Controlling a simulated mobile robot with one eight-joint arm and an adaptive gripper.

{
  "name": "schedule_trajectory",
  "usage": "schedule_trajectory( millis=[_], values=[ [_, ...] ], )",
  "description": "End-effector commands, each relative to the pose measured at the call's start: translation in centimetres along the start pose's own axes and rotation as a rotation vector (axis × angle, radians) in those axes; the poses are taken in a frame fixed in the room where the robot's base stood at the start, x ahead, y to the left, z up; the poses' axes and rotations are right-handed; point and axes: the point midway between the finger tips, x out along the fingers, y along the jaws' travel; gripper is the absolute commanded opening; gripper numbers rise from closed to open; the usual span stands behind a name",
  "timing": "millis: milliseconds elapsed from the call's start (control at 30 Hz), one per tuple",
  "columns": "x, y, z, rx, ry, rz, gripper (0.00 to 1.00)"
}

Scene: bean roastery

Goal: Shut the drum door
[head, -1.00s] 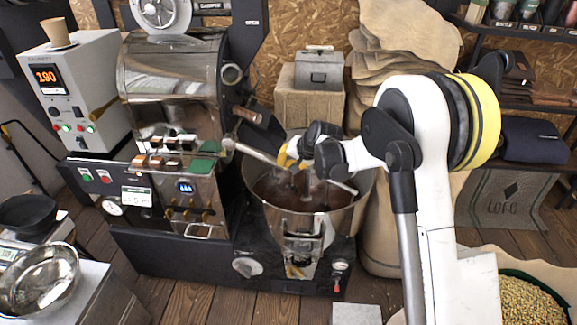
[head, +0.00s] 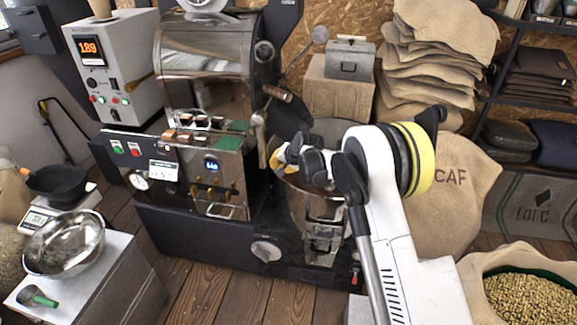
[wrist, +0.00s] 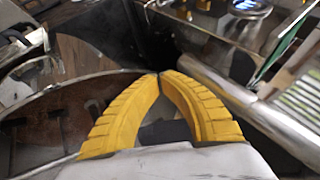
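The roaster's drum (head: 205,65) is the shiny metal body at upper left in the head view. At its right front are a wooden-handled lever (head: 277,93) and a dark tilted plate (head: 290,117), which looks like the drum door or its chute. I cannot tell clearly how far it stands open. A rod with a round grey knob (head: 319,35) points up and right above it. My gripper (head: 274,160) is below the plate, over the cooling bin's left rim. In the wrist view its yellow fingers (wrist: 160,75) meet at the tips with nothing visible between them.
The round cooling bin (head: 300,205) stands under my gripper. The control panel (head: 190,165) is to its left. A scale and metal bowl (head: 66,243) are at lower left. Sacks (head: 440,60) and a bean sack (head: 525,300) are at right.

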Motion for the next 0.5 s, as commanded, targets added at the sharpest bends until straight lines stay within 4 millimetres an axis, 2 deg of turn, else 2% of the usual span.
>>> schedule_trajectory(
  millis=[200,500],
  values=[
    [1.4,-1.4,0.7,-0.001,0.0,0.0,0.0],
    [2.0,-2.3,1.1,0.001,0.0,-0.001,0.0]
  ],
)
